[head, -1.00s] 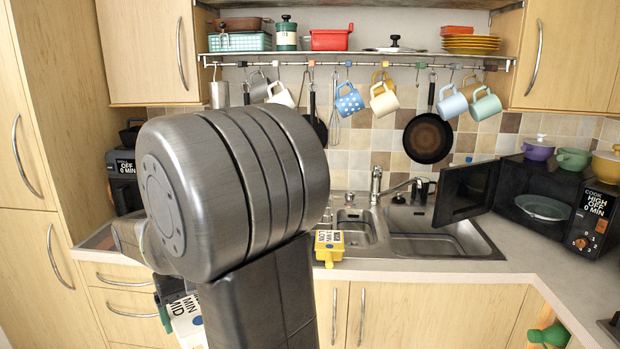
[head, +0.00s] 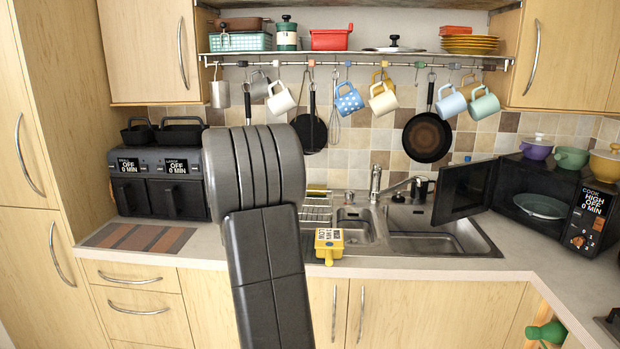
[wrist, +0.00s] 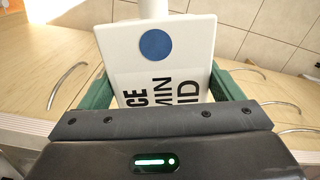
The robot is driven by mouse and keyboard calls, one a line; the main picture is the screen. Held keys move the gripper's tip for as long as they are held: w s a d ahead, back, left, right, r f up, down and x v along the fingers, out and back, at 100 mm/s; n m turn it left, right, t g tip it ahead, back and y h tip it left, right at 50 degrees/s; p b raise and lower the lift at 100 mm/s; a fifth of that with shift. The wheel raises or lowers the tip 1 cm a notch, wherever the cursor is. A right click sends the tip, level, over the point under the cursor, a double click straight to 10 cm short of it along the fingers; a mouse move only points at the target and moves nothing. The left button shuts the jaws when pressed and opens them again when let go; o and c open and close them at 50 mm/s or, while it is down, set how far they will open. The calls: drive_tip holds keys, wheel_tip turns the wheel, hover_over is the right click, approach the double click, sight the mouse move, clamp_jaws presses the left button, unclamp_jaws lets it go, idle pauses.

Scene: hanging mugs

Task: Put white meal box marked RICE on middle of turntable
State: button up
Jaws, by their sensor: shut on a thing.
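The white meal box (wrist: 185,62) is held in the wrist view, with a blue dot and black lettering that reads "ICE", "MIN" and "ID", partly cut off by my gripper. The green fingers of my gripper (wrist: 160,84) are shut on it, one at each side. In the head view my arm hides both the gripper and the box. The turntable (head: 541,207) is a round greenish plate inside the black microwave (head: 537,180) at the right, and looks empty. The microwave door (head: 464,193) stands open to the left.
A yellow box (head: 329,245) with a white label sits at the counter's front edge by the sink (head: 434,234). A black double air fryer (head: 160,185) stands at the left, behind a striped mat (head: 140,238). Mugs and pans hang above the counter. Pots stand on the microwave.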

drive_tip(key=w+d+f+m, duration=0.2)
drive_tip(key=w+d+f, duration=0.25)
drive_tip(key=d, duration=0.55)
drive_tip(key=s+f, duration=0.3)
drive_tip(key=f, duration=0.9)
drive_tip(key=shift+s, duration=0.2)
